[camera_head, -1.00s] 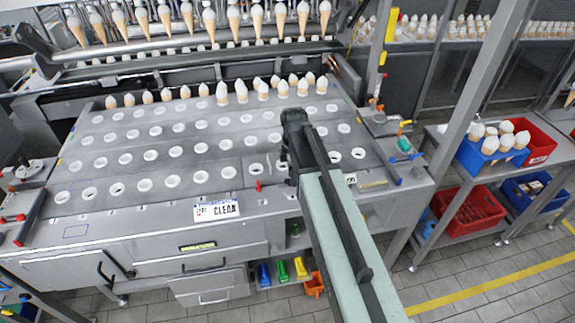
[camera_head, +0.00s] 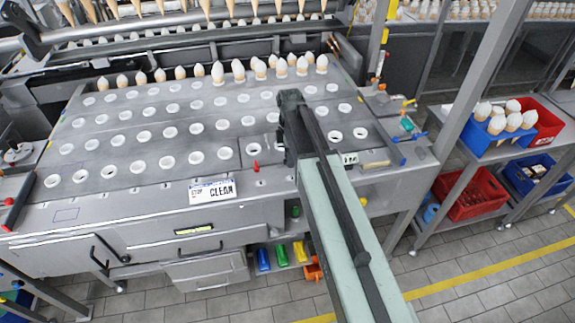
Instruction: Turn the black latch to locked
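A black angled lever (camera_head: 104,256) on the front left of the machine's cabinet may be the black latch; I cannot be sure, nor tell its setting. My gripper (camera_head: 284,128) is at the end of my pale green arm, over the right part of the grey cone plate (camera_head: 120,190). It is well to the right of and above that lever in the picture. The dark wrist and arm hide its fingers, so I cannot see whether it is open or shut. I see nothing held in it.
A black drawer handle (camera_head: 200,249) is right of the lever. A small red peg (camera_head: 256,167) stands near my gripper. A metal post (camera_head: 470,110) and shelves with red crates (camera_head: 470,190) are at right.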

